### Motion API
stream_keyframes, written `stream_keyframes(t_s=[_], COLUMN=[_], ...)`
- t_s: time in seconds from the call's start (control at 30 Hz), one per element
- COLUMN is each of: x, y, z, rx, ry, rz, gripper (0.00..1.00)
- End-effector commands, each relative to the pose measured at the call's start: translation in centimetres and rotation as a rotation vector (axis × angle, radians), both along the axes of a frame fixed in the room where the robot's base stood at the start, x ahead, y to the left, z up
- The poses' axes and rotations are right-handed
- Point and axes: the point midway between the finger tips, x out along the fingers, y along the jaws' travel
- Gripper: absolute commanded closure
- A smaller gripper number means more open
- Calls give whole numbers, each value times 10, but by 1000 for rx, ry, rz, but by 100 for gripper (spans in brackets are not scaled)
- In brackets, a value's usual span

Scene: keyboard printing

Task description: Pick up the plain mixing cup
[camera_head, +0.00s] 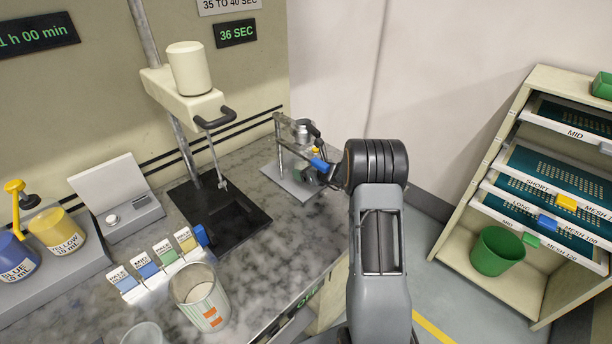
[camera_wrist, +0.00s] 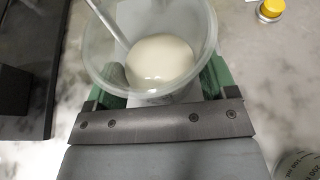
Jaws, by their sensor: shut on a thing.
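The plain mixing cup (camera_wrist: 100,50) is a clear, translucent cup at the top middle of the wrist view. It holds a pale cream liquid (camera_wrist: 160,62), and a thin rod (camera_wrist: 108,22) leans into it. My gripper (camera_wrist: 158,82) has green fingers on both sides of the cup and is shut on it. In the head view my arm reaches to the far right end of the counter, and the held cup is mostly hidden there.
A cup with orange marks (camera_head: 214,320) and another clear cup (camera_head: 143,335) stand at the counter's front. A mixer with a black base (camera_head: 248,218) stands left of my arm. A metal stand (camera_head: 279,150) is close by. A shelf (camera_head: 490,150) stands at right.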

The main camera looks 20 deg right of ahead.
Motion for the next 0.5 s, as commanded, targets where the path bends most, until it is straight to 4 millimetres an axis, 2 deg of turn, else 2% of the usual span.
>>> stream_keyframes(t_s=[0.03,0.17,0.5], x=[0,-24,-105], y=[0,-11,-44], z=[9,7,7], rx=[-3,1,-1], ry=[-4,0,-1], rz=[1,-4,-5], gripper=[48,48,48])
